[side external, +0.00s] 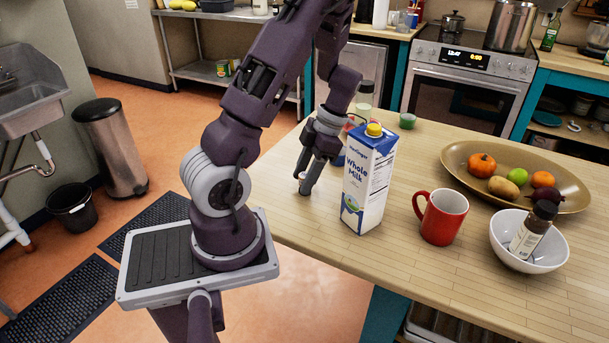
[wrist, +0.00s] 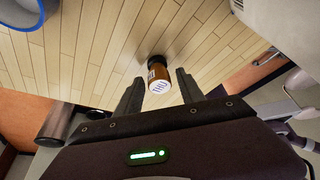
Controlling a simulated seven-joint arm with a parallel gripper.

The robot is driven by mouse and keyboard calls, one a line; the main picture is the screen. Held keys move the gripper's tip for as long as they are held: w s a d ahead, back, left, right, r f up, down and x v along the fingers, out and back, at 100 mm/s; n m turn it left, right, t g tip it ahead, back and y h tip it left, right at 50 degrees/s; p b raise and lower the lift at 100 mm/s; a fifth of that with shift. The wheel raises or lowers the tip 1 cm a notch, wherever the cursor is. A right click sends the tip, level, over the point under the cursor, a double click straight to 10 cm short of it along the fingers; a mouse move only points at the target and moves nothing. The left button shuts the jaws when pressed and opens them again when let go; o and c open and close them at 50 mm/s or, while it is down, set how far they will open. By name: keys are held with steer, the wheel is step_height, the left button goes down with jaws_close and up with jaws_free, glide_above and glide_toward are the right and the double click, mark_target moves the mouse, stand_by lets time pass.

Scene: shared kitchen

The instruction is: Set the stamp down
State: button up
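The stamp (wrist: 158,76) shows in the wrist view as a small brown cylinder with a dark knob and a pale, lettered end. It lies between the two fingers of my gripper (wrist: 160,86), with a visible gap on each side. The fingers are apart and do not appear to touch it. In the side view, my gripper (side external: 306,184) points down, low over the wooden table (side external: 285,215) near its left edge. The stamp is mostly hidden by the fingers there. I cannot tell whether it rests on the table.
A milk carton (side external: 368,180) stands close to the right of my gripper. Further right are a red mug (side external: 442,218), a white bowl (side external: 528,250) holding a bottle, and a fruit platter (side external: 470,180). A blue round rim (wrist: 22,14) shows in the wrist view. The table's front middle is clear.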

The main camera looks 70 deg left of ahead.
steer(key=v, duration=1.2)
steer(key=shift+r, duration=0.15)
steer(key=w+d+r+m+t, duration=0.4)
steer(key=d+r+m+t, duration=0.3)
steer(key=d+r+m, duration=0.35)
steer(key=s+d+m+t, duration=0.1)
steer(key=s+d+m, duration=0.5)
steer(key=m, duration=0.6)
steer(key=s+d+f+m+t, duration=0.1)
steer(key=s+d+m, duration=0.5)
steer(key=m, duration=0.7)
steer(key=shift+s+t, duration=0.55)
steer(key=shift+t, duration=0.05)
